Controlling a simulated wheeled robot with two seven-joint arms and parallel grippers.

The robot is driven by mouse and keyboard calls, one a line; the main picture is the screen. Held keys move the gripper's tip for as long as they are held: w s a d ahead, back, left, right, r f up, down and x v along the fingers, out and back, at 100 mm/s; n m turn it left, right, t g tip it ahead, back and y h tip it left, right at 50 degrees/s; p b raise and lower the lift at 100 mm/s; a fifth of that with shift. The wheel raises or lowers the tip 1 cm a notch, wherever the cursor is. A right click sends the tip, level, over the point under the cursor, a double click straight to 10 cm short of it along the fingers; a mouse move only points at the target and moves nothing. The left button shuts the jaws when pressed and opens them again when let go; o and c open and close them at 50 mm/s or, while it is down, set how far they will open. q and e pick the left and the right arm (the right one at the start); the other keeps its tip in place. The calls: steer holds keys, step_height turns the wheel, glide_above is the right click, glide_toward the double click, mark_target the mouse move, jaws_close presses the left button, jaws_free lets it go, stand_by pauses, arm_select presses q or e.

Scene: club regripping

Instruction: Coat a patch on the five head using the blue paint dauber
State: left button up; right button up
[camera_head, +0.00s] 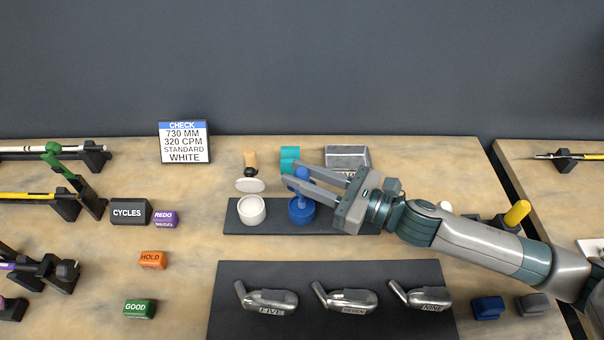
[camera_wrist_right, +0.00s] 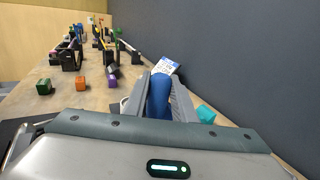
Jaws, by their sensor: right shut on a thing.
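The five head (camera_head: 270,303), a silver iron club head marked FIVE, lies at the left of the dark front mat. The blue paint dauber (camera_head: 301,186) is upright at the blue paint pot (camera_head: 301,214), its lower end at the pot's mouth; I cannot tell how deep it reaches. My right gripper (camera_head: 290,182) is shut on the dauber's handle, coming in from the right. In the right wrist view, the blue handle (camera_wrist_right: 158,95) sits between the two grey fingers. My left gripper is in neither view.
SEVEN (camera_head: 347,301) and NINE (camera_head: 424,298) heads share the front mat (camera_head: 330,270). A white pot (camera_head: 251,211) stands left of the blue one. A tan-handled tool (camera_head: 250,163), a teal block (camera_head: 290,158) and a grey box (camera_head: 347,157) stand behind.

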steer(key=shift+r+p, duration=2.55)
steer(key=shift+r, duration=0.6)
steer(key=shift+s, duration=0.1)
